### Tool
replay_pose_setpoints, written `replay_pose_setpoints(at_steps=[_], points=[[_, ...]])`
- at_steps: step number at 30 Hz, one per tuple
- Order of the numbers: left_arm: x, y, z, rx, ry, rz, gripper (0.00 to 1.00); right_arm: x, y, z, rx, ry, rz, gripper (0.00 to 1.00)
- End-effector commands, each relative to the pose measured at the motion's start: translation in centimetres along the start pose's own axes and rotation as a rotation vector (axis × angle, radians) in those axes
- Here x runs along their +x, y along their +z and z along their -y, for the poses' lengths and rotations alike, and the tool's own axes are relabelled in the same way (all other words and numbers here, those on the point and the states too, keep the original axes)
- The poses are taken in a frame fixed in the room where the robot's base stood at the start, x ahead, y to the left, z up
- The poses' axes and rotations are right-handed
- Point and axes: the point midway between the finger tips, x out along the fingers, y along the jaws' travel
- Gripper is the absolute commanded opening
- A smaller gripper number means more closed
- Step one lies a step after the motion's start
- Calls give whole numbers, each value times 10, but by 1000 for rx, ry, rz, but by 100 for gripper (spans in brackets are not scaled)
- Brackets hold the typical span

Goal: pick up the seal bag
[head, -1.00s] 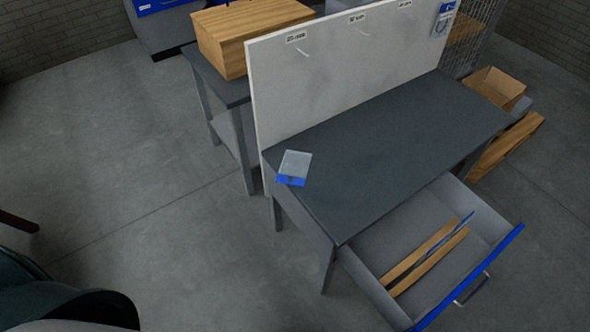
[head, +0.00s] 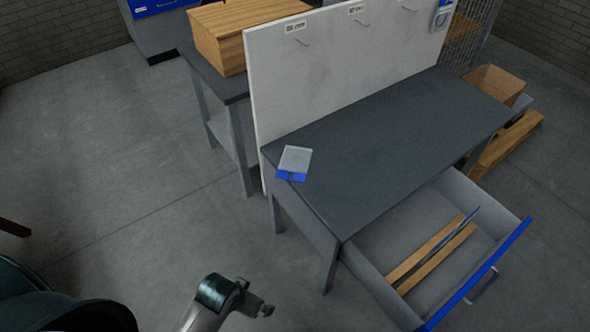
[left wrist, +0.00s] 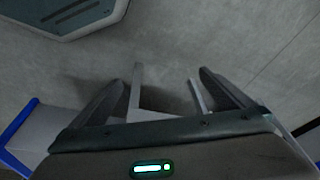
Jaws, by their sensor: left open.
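A flat, pale packet with a blue strip along its near edge (head: 294,163), which looks like the seal bag, lies on the left end of the dark grey worktop (head: 390,140). A similar blue-topped packet (head: 442,16) hangs at the right end of the white board. My left gripper (head: 257,298) is in the lower middle of the head view, in front of the table's left end and apart from the packet. In the left wrist view its fingers (left wrist: 162,76) are spread and empty over the floor; no packet shows there. My right gripper is not in view.
The white board (head: 330,75) with labelled hooks stands along the table's back edge. An open drawer (head: 490,230) holding wooden strips juts out at the front right. A wooden box (head: 245,35) sits on a table behind.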

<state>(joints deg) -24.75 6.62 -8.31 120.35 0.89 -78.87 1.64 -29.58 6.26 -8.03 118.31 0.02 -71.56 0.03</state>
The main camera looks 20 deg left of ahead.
Motion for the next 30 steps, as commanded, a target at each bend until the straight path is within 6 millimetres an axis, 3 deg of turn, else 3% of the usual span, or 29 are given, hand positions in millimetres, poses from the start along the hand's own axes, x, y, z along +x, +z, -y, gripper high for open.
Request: replay_pose_setpoints(at_steps=[3,7,14,23,30], points=[[-17,-33,3,-13,-1,-27,100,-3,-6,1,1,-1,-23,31],[-27,-61,6,-26,-1,-37,100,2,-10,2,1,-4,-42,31],[-35,-119,11,-51,-2,-56,100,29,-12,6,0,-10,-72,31],[-46,-232,26,-99,-13,-79,100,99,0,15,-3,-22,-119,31],[-71,-327,41,-148,-30,-94,100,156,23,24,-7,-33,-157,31]])
